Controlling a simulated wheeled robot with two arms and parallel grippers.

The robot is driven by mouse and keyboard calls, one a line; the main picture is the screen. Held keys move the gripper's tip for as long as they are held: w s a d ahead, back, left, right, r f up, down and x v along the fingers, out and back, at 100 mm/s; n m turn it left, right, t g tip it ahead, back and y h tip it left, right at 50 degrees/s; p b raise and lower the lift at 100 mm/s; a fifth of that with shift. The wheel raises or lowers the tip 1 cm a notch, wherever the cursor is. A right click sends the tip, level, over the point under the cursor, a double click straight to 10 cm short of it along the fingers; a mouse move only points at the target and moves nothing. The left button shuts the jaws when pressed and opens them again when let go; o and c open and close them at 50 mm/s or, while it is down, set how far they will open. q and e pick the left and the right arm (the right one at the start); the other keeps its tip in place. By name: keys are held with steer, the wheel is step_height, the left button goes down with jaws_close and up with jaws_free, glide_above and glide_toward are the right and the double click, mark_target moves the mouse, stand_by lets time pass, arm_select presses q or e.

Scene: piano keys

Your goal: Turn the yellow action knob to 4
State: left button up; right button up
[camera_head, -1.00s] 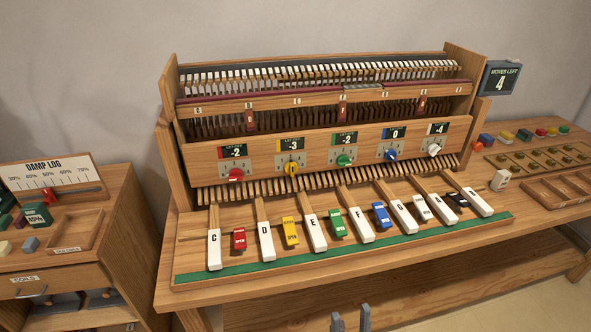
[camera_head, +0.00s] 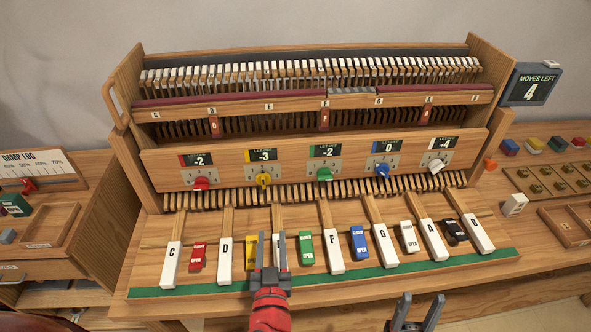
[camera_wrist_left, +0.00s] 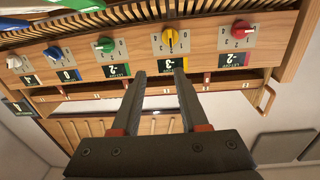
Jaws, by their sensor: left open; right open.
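The yellow knob (camera_head: 263,180) sits on the wooden front panel below a display reading -3 (camera_head: 262,156). It also shows in the left wrist view (camera_wrist_left: 171,40), where the picture is upside down and the knob lies just beyond the fingertips. My left gripper (camera_head: 271,238) is open and empty, in front of the panel and over the keys, below the yellow knob and apart from it. It hides part of the E key. My right gripper (camera_head: 417,300) is open and empty at the front edge, lower right.
A red knob (camera_head: 201,183) is left of the yellow one; green (camera_head: 325,175), blue (camera_head: 383,171) and white (camera_head: 435,167) knobs are to its right. White keys and coloured tabs lie below. A screen (camera_head: 529,85) reads moves left 4.

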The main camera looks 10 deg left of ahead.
arm_select(q)
steer(key=a+n+y, duration=0.1)
steer(key=b, duration=0.5)
glide_toward(263, 180)
steer(key=p+x, duration=0.2)
steer(key=x, duration=0.5)
steer(key=shift+w+r, duration=0.15)
steer(key=shift+w, duration=0.1)
steer(key=shift+w+a+p, duration=0.2)
steer(key=shift+w+p, duration=0.15)
steer(key=shift+w, duration=0.1)
jaws_close()
